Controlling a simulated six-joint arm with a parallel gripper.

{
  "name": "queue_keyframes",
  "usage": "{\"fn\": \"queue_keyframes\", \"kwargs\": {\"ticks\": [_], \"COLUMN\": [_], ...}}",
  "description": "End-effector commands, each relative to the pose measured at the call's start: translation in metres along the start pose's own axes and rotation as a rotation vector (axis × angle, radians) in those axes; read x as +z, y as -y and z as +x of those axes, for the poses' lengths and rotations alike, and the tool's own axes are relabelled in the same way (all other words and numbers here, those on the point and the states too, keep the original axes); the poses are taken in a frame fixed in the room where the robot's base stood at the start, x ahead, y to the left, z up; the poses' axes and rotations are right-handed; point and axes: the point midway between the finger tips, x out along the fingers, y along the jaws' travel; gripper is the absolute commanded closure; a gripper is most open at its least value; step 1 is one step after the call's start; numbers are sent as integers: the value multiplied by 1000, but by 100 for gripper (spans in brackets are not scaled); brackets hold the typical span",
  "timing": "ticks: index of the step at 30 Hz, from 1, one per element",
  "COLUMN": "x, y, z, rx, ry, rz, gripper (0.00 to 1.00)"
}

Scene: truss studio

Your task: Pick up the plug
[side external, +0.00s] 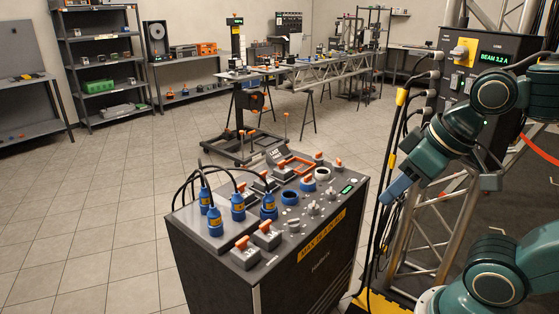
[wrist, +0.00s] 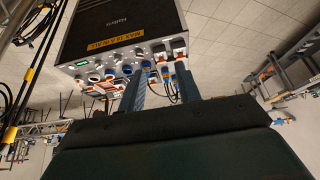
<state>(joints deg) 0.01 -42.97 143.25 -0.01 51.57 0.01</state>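Several blue plugs with yellow labels and black cables stand upright at the left end of the cabinet's top panel in the side view. They are a left plug (side external: 205,199), a middle plug (side external: 238,207) and a right plug (side external: 268,206). My gripper (side external: 393,194) is in the air to the right of the cabinet, well apart from the plugs. In the wrist view my gripper's two fingers (wrist: 159,76) stand apart with nothing held between them. Blue plugs (wrist: 167,75) show small and distant between the fingers, partly hidden by them.
The cabinet (side external: 315,262) also carries blue sockets (side external: 290,197), orange-handled switches (side external: 267,228) and grey knobs. A truss post with a black power box (side external: 490,58) and hanging cables stands close to my arm. Open tiled floor (side external: 110,210) lies left of the cabinet.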

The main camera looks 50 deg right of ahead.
Motion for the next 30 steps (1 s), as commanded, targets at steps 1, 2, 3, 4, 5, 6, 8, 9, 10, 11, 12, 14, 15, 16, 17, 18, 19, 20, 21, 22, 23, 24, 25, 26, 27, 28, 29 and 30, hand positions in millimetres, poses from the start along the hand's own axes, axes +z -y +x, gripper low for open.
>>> {"fn": "queue_keyframes", "kwargs": {"ticks": [1, 2, 3, 4, 5, 6, 8, 9, 10, 11, 12, 14, 15, 16, 17, 18, 19, 20, 21, 22, 23, 24, 25, 26, 27, 28, 29, 30], "x": [0, 0, 0, 0, 0, 0, 0, 0, 0, 0, 0, 0, 0, 0, 0, 0, 0, 0, 0, 0, 0, 0, 0, -1, -3, -4, -6, -9], "y": [0, 0, 0, 0, 0, 0, 0, 0, 0, 0, 0, 0, 0, 0, 0, 0, 0, 0, 0, 0, 0, 0, 0, 0, 0, 0, 0, 1], "z": [0, 0, 0, 0, 0, 0, 0, 0, 0, 0, 0, 0, 0, 0, 0, 0, 0, 0, 0, 0, 0, 0, 0, 0, 0, -1, -1, -1], "rx": [0, 0, 0, 0, 0, 0, 0, 0, 0, 0, 0, 0, 0, 0, 0, 0, 0, 0, 0, 0, 0, 0, 0, 0, -1, -1, -1, -2], "ry": [0, 0, 0, 0, 0, 0, 0, 0, 0, 0, 0, 0, 0, 0, 0, 0, 0, 0, 0, 0, 0, 0, 0, 0, 0, 0, 1, 2], "rz": [0, 0, 0, 0, 0, 0, 0, 0, 0, 0, 0, 0, 0, 0, 0, 0, 0, 0, 0, 0, 0, 0, 0, -1, -2, -2, -4, -6], "gripper": [66, 66, 66, 66, 66, 66, 66, 66, 66, 66, 66, 55, 47, 41, 40, 40, 40, 40, 40, 40, 40, 40, 40, 40, 40, 40, 40, 40]}}
